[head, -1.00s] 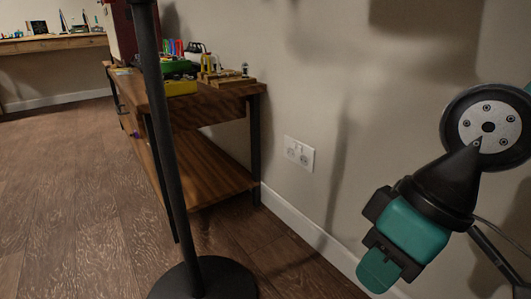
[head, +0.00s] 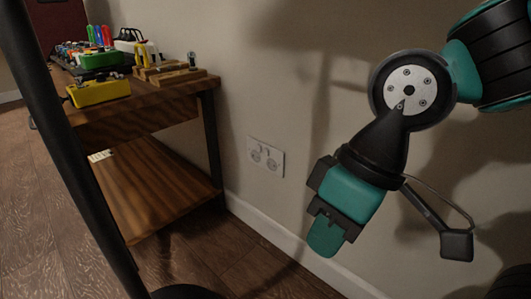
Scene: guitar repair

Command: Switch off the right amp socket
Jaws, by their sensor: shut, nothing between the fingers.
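A white double wall socket (head: 265,157) is on the beige wall, low down, between the wooden bench and my arm. It has two outlets side by side with small switches above them; the switch positions are too small to tell. No plug is visible in it. My gripper (head: 326,238), teal and black, points downward to the right of the socket and lower than it. Its fingers are shut and empty, and it is apart from the socket.
A wooden bench (head: 150,116) with a lower shelf stands left of the socket, holding a yellow pedal (head: 100,92), a green pedal (head: 114,59) and tools. A dark upright pole (head: 62,150) stands at the front left. A white baseboard (head: 262,228) runs below the socket. Wooden floor lies in front.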

